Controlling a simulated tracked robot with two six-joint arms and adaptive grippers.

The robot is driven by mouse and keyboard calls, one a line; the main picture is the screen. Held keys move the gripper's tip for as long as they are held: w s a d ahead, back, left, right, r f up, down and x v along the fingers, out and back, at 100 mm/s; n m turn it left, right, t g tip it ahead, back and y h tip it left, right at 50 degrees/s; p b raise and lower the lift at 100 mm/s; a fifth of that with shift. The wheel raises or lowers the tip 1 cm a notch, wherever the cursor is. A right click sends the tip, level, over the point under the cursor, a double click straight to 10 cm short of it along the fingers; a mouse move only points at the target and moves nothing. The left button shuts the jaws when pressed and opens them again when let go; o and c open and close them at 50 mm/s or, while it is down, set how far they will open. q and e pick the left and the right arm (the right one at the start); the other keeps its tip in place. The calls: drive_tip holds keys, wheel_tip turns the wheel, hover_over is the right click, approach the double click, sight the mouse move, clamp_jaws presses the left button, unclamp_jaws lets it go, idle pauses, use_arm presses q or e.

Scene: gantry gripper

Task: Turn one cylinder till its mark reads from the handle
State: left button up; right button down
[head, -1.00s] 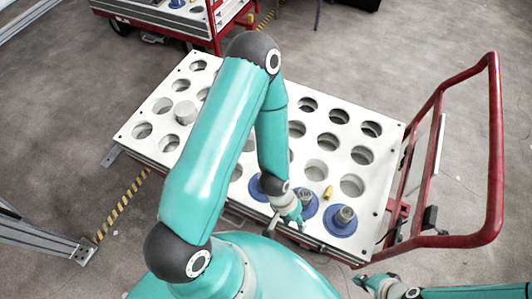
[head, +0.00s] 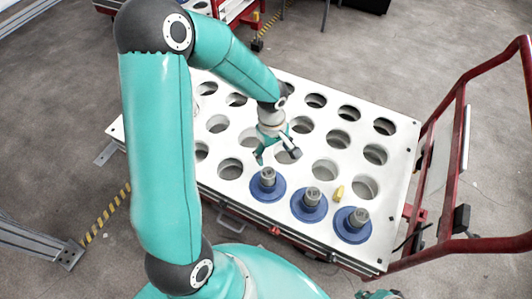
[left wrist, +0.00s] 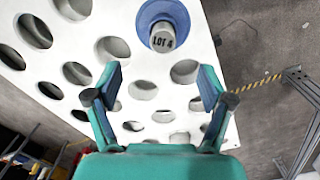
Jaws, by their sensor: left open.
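Three grey cylinders on blue round flanges stand along the near edge of the white plate (head: 232,190): a left one (head: 268,178), a middle one (head: 311,197) and a right one (head: 360,217). In the left wrist view one cylinder (left wrist: 162,38) shows the mark "LOT 4" on its top, upright in that view. My left gripper (head: 277,156) is open and empty, above the plate behind the left cylinder. Its spread fingers show in the left wrist view (left wrist: 160,80), apart from the cylinder. Only a sliver of my right gripper (head: 377,295) shows at the bottom edge.
The plate has rows of round holes, many of them empty. A small yellow piece (head: 338,193) sits between the middle and right cylinders. The cart's red handle (head: 448,150) rises at the right. My left arm hides the plate's left part.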

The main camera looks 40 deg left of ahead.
sight(268, 172)
use_arm(q)
drive_tip(key=shift+n+y, duration=0.3)
drive_tip(key=shift+n, duration=0.3)
drive_tip(key=f+b, duration=0.1)
drive_tip(key=f, duration=0.4)
drive_tip(key=a+f+b, duration=0.1)
drive_tip(key=f, duration=0.4)
drive_tip(key=a+f+b, duration=0.1)
drive_tip(key=f, duration=0.5)
drive_tip(key=shift+s+b, duration=0.1)
drive_tip(key=shift+b, duration=0.3)
drive_tip(key=shift+c, duration=0.2)
clamp_jaws()
drive_tip(key=shift+b, duration=0.4)
